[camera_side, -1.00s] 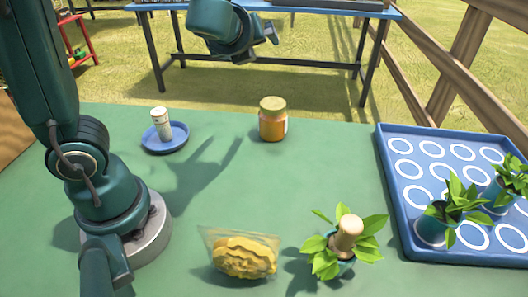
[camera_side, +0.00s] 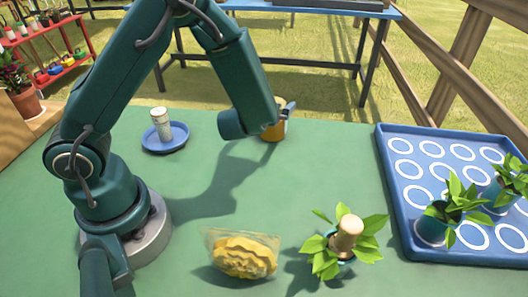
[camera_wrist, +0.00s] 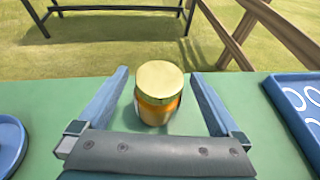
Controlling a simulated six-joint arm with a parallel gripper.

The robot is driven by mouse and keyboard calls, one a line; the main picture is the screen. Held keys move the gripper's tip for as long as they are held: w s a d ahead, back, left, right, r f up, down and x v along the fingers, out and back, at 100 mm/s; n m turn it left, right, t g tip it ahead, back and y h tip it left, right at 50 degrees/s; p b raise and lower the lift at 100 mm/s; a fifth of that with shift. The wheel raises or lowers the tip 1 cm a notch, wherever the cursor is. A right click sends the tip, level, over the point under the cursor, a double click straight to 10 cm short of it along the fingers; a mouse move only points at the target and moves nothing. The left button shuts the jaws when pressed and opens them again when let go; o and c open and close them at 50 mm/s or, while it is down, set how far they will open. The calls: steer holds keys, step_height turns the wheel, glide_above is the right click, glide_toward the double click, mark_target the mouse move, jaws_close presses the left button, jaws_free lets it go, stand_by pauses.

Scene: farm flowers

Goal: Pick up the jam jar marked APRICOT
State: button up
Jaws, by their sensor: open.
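The jam jar (camera_side: 272,134) is orange and stands upright on the green table. In the side view my gripper (camera_side: 284,112) is at the jar and my arm hides most of it. In the wrist view the jar (camera_wrist: 157,110) has a gold lid and sits between the two open fingers of my gripper (camera_wrist: 158,88). Gaps show between the jar and each finger. The label's wording cannot be read in these frames.
A blue saucer (camera_side: 180,147) with a pale cylinder (camera_side: 161,124) stands left of the jar. A bag of yellow pieces (camera_side: 242,254) and a potted plant (camera_side: 318,243) are at the front. A blue tray (camera_side: 384,150) with potted plants is at the right.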

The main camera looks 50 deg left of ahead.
steer(key=shift+x, duration=2.6)
jaws_close()
